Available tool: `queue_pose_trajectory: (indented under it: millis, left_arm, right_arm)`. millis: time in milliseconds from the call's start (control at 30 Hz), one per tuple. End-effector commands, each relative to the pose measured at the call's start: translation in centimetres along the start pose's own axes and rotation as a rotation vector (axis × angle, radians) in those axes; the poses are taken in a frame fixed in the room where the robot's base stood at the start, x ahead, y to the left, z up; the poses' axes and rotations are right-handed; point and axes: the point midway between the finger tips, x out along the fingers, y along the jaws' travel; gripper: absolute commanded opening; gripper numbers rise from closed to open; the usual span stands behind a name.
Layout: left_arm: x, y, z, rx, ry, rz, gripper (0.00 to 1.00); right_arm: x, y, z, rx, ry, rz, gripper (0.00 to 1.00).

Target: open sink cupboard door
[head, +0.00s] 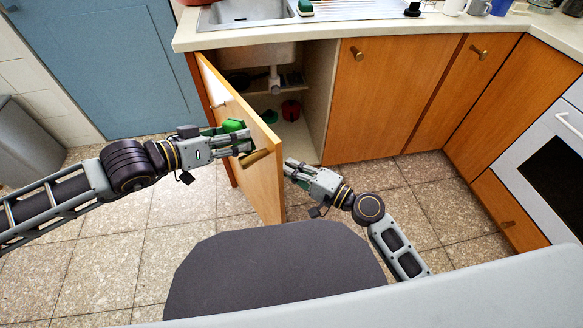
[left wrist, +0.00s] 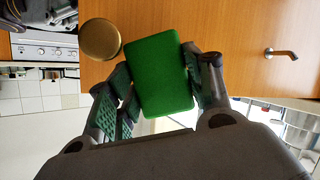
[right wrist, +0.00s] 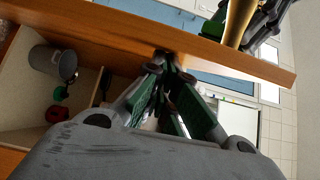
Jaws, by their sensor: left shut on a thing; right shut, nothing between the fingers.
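The sink cupboard door (head: 262,180) stands swung well out from the cabinet, and the cupboard interior (head: 290,125) shows. Its brass knob (head: 255,158) is on the outer face and also shows in the left wrist view (left wrist: 100,40). My left gripper (head: 240,140) is on the outer side of the door beside the knob, shut on a green block (left wrist: 160,75), not on the knob. My right gripper (head: 290,168) is shut and empty on the inner side of the door. In the right wrist view its fingertips (right wrist: 165,68) are close to the door's inner face; contact is unclear.
Inside the cupboard are a drain pipe (head: 274,80), a red pot (head: 291,110) and a green item (head: 268,119). The sink (head: 240,14) is above. Closed cupboard doors (head: 385,95) and a white oven (head: 545,150) stand to the right.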

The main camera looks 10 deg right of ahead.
Motion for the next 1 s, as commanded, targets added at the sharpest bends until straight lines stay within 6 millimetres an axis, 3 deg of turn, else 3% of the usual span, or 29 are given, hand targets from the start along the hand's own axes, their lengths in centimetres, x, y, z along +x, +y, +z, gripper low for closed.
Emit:
queue_pose_trajectory:
  millis: [567,1000]
  left_arm:
    - [0.0,0.0,0.0,0.0,0.0,0.0,0.32]
    - [0.0,0.0,0.0,0.0,0.0,0.0,0.32]
  right_arm:
    - [-0.4,0.0,0.0,0.0,0.0,0.001,0.0]
    - [-3.5,0.1,0.0,0.001,0.0,0.002,0.0]
